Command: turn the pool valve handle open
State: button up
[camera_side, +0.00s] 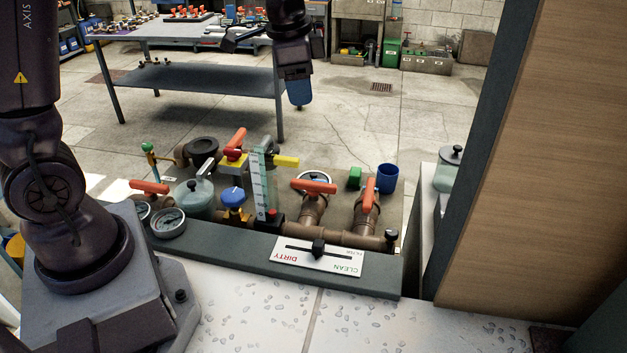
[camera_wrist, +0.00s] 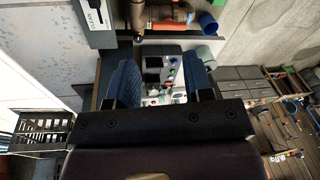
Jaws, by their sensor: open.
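Several orange valve handles show in the side view. One orange handle (camera_side: 313,186) lies across the top of a brown pipe fitting, and another orange handle (camera_side: 369,195) runs along the fitting to its right. More orange handles stand at the left (camera_side: 149,187) and near the back (camera_side: 235,139). I cannot tell which one is the pool valve's. My gripper (camera_side: 299,92) hangs above and beyond the pit, apart from every handle. In the wrist view its two blue fingers are spread with nothing held between them (camera_wrist: 160,82). A brown pipe (camera_wrist: 168,25) shows at that view's top.
A dirty/clean slider panel (camera_side: 318,254) sits on the pit's dark front edge. Gauges (camera_side: 169,223), a clear tube (camera_side: 261,182), a blue cup (camera_side: 387,178) and a green block (camera_side: 354,178) crowd the pit. A wooden panel (camera_side: 545,150) blocks the right. Open floor lies behind.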

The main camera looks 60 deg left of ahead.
aim_at(314, 182)
jog(key=w+a+f+m, duration=0.1)
jog(key=w+a+f, duration=0.1)
jog(key=f, duration=0.7)
jog(key=w+a+f+m+g, duration=0.1)
jog(key=w+a+f, duration=0.1)
jog(key=f, duration=0.7)
jog(key=w+a+f+m+g, duration=0.1)
jog(key=w+a+f, duration=0.1)
jog(key=f, duration=0.7)
jog(key=shift+w+f+h, duration=0.15)
jog(key=shift+w+h, duration=0.1)
jog(key=shift+h, duration=0.05)
grip_shut()
